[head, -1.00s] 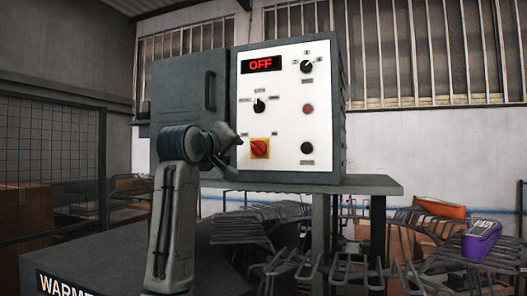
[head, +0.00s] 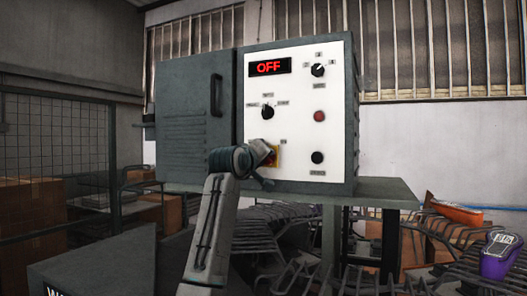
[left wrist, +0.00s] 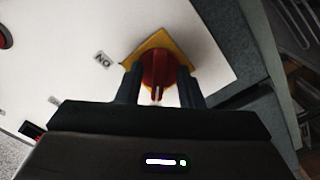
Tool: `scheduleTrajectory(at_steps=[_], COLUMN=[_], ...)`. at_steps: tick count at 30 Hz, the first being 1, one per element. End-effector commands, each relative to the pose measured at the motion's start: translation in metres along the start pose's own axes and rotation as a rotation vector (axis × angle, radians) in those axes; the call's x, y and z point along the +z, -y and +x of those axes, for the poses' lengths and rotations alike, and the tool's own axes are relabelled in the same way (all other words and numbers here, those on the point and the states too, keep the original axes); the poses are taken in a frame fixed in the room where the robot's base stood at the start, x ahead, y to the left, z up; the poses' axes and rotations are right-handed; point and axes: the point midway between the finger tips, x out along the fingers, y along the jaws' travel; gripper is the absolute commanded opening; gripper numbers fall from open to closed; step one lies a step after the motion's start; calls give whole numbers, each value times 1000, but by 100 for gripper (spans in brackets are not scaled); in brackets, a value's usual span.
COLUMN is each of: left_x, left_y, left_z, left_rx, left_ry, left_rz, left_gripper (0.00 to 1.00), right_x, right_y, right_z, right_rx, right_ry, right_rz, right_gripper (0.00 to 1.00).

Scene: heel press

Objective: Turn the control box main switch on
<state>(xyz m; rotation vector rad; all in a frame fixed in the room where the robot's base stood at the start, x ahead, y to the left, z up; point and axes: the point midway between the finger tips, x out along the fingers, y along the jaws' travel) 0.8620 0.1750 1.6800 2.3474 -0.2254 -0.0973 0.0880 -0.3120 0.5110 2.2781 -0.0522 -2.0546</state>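The control box (head: 300,122) has a white panel, and its display (head: 270,67) reads OFF in red. The main switch is a red rotary knob on a yellow plate (head: 272,158), partly hidden behind my left gripper (head: 268,155) in the head view. In the left wrist view, the red knob (left wrist: 158,68) on the yellow plate (left wrist: 133,60) lies between the two dark fingers of my left gripper (left wrist: 158,88). The fingers are apart, one on each side of the knob; firm contact is not visible. An ON label (left wrist: 103,60) is beside the plate. My right gripper is not in view.
Other panel controls are an upper knob (head: 318,70), a middle knob (head: 267,112), a red button (head: 319,116) and a black button (head: 317,157). A grey cabinet door (head: 195,115) is at left. The box stands on a grey table (head: 385,190). Wire racks hold shoes at lower right.

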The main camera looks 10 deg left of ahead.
Motion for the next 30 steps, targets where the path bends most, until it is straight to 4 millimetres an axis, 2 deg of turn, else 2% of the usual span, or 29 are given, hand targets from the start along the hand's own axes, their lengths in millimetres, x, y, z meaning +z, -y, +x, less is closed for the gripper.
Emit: scheduleTrajectory(at_steps=[4,10,15,23,30], left_x=[0,1,0,1,1], left_y=[0,0,0,0,1], left_z=[4,4,4,4,4], left_rx=[0,0,0,0,0], left_ry=[0,0,0,0,0], left_rz=[0,0,0,10,94], left_gripper=[34,32,0,0,0], right_x=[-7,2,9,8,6], right_y=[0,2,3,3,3], right_z=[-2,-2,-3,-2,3], right_rx=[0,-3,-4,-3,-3], right_ry=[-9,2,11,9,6], right_rz=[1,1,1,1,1], right_gripper=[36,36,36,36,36])
